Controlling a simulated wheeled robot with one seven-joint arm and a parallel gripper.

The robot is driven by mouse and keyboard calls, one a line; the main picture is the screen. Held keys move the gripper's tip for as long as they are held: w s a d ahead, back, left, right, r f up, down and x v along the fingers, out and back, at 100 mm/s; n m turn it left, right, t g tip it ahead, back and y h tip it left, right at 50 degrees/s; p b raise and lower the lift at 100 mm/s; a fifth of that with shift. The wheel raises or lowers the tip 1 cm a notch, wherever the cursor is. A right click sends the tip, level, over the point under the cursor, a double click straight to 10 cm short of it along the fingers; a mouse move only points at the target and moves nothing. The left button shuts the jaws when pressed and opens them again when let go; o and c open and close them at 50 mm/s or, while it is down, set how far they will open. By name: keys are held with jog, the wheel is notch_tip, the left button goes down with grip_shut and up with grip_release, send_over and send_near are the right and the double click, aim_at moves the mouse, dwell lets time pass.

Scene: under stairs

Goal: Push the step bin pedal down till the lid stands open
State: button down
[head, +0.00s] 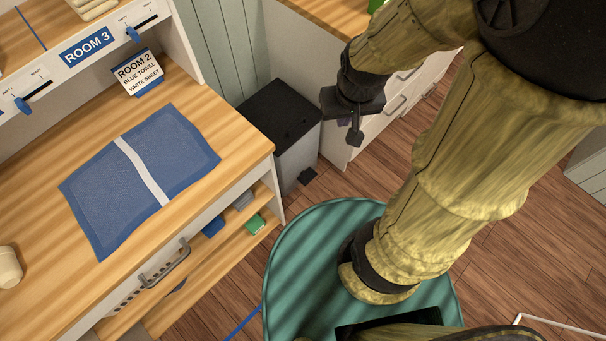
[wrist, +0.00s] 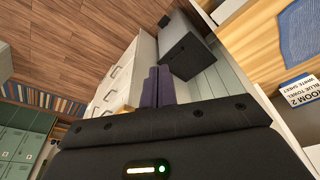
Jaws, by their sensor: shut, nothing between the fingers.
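The step bin (head: 297,157) is a grey box with a flat black lid (head: 275,113), which is down. It stands on the floor between the wooden counter and the white drawer unit. Its small black pedal (head: 308,177) sticks out low at the front, near the floor. The bin also shows in the wrist view (wrist: 187,55), above and right of my fingers. My gripper (head: 355,138) is shut and empty, pointing down, right of the bin and well above the pedal. Its purple-grey fingers lie together in the wrist view (wrist: 157,84).
A white drawer unit (head: 388,115) stands right of the bin. The counter (head: 225,115) with a blue towel (head: 140,175) is at the left, with an open shelf below. Wood floor is bare around the pedal.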

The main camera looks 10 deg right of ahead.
jog(key=n+g+b, duration=0.2)
jog(key=n+b, duration=0.5)
jog(key=b, duration=4.9)
send_over(309, 177)
notch_tip(309, 177, down, 82)
jog(key=shift+s+d+y, duration=0.2)
jog(key=shift+s+y, duration=0.15)
jog(key=shift+y, duration=0.05)
jog(key=shift+f, duration=0.1)
jog(key=f+b, duration=0.7)
jog(key=shift+w+a, duration=0.2)
jog(key=shift+w, duration=0.1)
